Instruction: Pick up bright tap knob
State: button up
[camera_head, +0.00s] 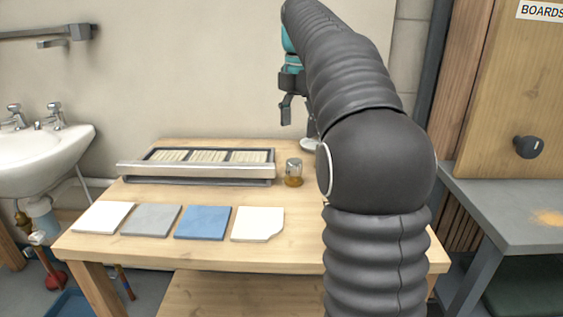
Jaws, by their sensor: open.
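I cannot single out a bright tap knob with certainty. Two shiny chrome taps with knobs, a left one (15,110) and a right one (55,112), stand on the white sink at the far left. A shiny rounded metal piece (309,145) lies on the back of the wooden table, partly hidden behind my arm. My gripper (286,116) is open and hangs above the back of the table, to the upper left of that metal piece and apart from it. No object shows between its fingers. My arm hides much of the table's right side.
The wooden table (190,252) holds a framed tray (196,178), a glass jar (293,174) with amber contents, and a row of white, grey and blue tiles (203,223). A grey bench (505,205) and a wooden cabinet (500,90) with a black knob stand at right.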

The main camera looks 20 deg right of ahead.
aim_at(295, 171)
jog(key=shift+w+d+f+n, duration=0.15)
jog(key=shift+w+d+n, duration=0.1)
jog(key=shift+w+n, duration=0.25)
jog(key=f, duration=0.2)
jog(key=f+b, duration=0.1)
jog(key=f, duration=0.1)
jog(key=f+b, duration=0.1)
jog(key=f, duration=0.2)
jog(key=shift+w+a, duration=0.1)
jog(key=shift+a, duration=0.15)
jog(key=shift+w+f+b, duration=0.2)
jog(key=shift+f+b, duration=0.5)
jog(key=shift+f, duration=2.45)
jog(key=c, duration=1.3)
jog(key=shift+d+r, duration=0.1)
jog(key=shift+r, duration=0.05)
